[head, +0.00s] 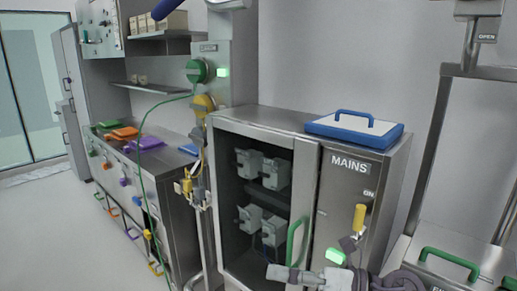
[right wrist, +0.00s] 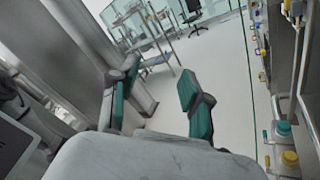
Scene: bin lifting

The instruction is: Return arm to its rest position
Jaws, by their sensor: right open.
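My right arm (head: 395,281) comes in at the bottom right of the head view, low in front of the steel cabinet. My right gripper (right wrist: 159,76) shows its two teal-padded fingers apart in the right wrist view, with nothing between them. In the head view the gripper (head: 300,275) is partly cut off by the bottom edge and points left, near the cabinet's lower front. Whether it touches the cabinet cannot be told. My left gripper is not in view.
The steel cabinet (head: 385,180) has a green door handle (head: 297,241), a yellow lever (head: 359,217) and a blue-rimmed lid (head: 354,129) on top. A drawer counter (head: 178,184) with coloured handles stands left. The floor (head: 50,240) at far left is clear.

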